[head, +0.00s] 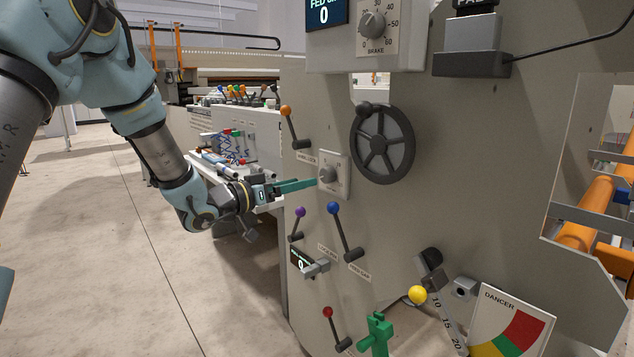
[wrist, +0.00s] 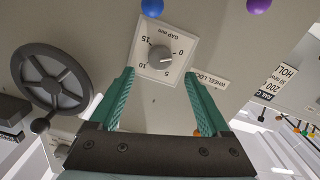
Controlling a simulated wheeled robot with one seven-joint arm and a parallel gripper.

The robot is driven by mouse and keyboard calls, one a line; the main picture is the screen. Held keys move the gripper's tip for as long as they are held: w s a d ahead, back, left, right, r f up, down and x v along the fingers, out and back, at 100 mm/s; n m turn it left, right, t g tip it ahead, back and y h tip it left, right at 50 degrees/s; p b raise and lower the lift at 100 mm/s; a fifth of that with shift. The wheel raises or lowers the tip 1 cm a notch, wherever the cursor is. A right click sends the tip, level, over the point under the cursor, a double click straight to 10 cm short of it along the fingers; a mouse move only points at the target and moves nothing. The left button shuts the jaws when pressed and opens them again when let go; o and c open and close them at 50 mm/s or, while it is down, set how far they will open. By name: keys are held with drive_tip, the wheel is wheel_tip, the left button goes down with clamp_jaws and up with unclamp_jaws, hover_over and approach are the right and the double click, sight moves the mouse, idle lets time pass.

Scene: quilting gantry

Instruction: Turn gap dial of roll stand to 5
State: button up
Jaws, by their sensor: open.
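The gap dial (head: 327,175) is a grey round knob on a square white plate (head: 344,180) on the roll stand's panel. In the wrist view the knob (wrist: 160,58) sits inside a scale marked 0, 5, 10, 15 and "GAP mm", seen roughly upside down. Its mark seems to point toward the 0, though it is small. My gripper (wrist: 159,78) is open with teal fingers, one on each side of the dial plate in that view, and nothing between them. In the head view my gripper (head: 314,183) is at the plate's left edge; contact cannot be told.
A dark handwheel (head: 383,144) is right of and above the dial. An orange-knobbed lever (head: 287,112) stands above left; purple (head: 299,212) and blue (head: 334,208) knobbed levers are below. The brake box (head: 365,45) hangs above. Open floor (head: 100,230) lies to the left.

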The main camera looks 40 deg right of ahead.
sight(324, 177)
drive_tip(key=d, duration=0.7)
drive_tip(key=shift+s, duration=0.2)
drive_tip(key=shift+c, duration=0.4)
clamp_jaws()
